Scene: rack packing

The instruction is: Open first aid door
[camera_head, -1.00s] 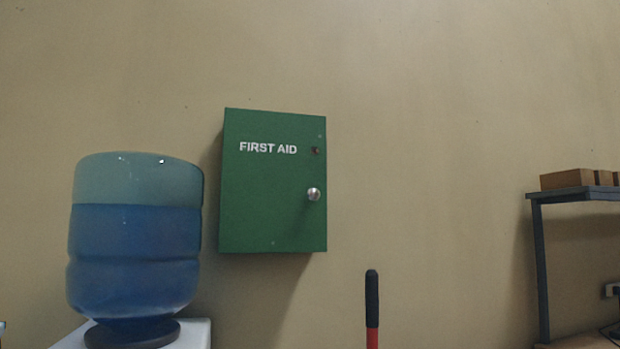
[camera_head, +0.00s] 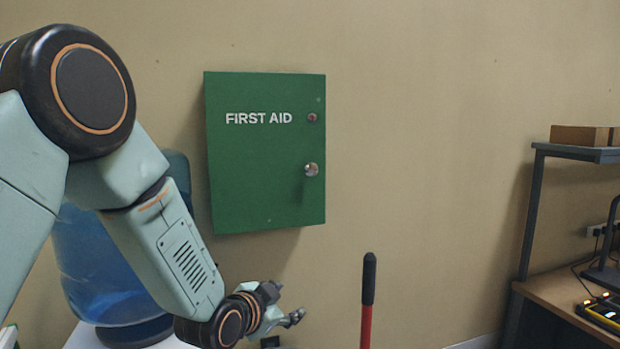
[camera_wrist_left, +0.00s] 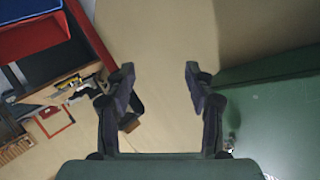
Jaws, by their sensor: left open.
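The green first aid cabinet (camera_head: 265,190) hangs on the wall in the head view, its door shut. A round silver knob (camera_head: 311,169) sits at the door's right side, below a small round lock (camera_head: 312,117). My left gripper (camera_head: 292,312) is below the cabinet in the head view, apart from the door. In the left wrist view my left gripper (camera_wrist_left: 160,72) is open and empty. A green surface (camera_wrist_left: 280,105) fills the right of that view and appears to be the cabinet. My right gripper is not in view.
A blue water bottle (camera_head: 95,270) stands left of the cabinet, partly behind my left arm. A black-gripped red handle (camera_head: 367,295) rises below and right of the cabinet. A desk (camera_head: 550,287) with a shelf (camera_head: 575,151) is at the right. The wall between is clear.

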